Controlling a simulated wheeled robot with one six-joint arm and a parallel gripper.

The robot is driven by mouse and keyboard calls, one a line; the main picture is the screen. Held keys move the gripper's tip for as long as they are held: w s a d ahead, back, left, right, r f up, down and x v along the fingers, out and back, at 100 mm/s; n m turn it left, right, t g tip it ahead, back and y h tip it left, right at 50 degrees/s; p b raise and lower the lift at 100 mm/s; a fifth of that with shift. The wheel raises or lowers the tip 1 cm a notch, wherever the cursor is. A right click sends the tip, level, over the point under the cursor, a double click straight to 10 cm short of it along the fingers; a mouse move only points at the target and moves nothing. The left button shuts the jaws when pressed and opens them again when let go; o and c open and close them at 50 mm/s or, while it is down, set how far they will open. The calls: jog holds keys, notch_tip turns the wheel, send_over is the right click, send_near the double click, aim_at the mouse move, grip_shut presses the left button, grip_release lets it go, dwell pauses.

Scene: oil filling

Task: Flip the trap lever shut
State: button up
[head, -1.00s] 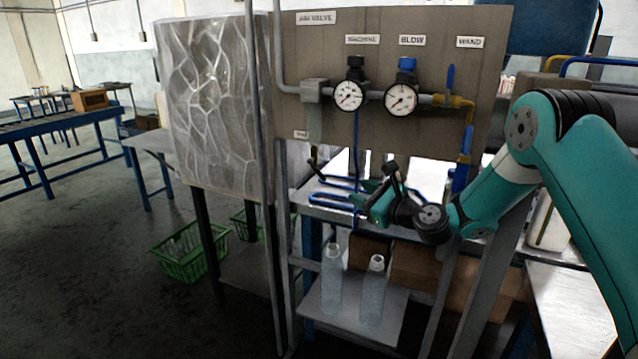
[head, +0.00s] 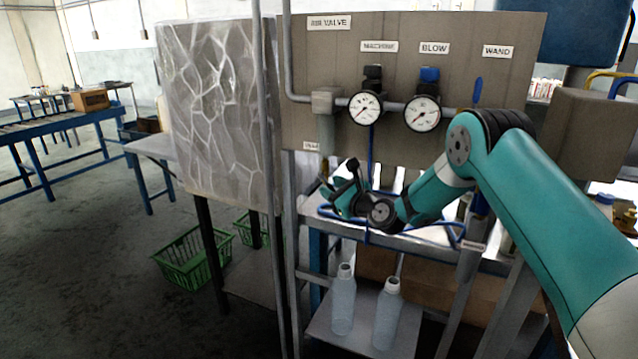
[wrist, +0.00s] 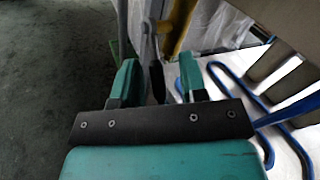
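The trap lever shows in the wrist view as a dark handle (wrist: 157,82) on a metal stem. It lies between the two green fingers of my gripper (wrist: 156,72), with a gap on both sides. The fingers are apart and do not visibly press on it. In the head view, my gripper (head: 330,192) is below the small trap label (head: 311,146), at the lower end of the grey pipe with the brass fitting (head: 324,166). The lever is mostly hidden there by my gripper.
Above is the panel with two gauges (head: 365,108). Blue tubing (wrist: 238,90) lies on the bench to the right in the wrist view. An upright grey post (head: 266,200) stands left of my gripper. Two clear bottles (head: 343,300) stand on the shelf below.

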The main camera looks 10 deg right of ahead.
jog(key=shift+w+a, duration=0.25)
jog(key=shift+w, duration=0.15)
jog(key=shift+a, duration=0.1)
grip_shut()
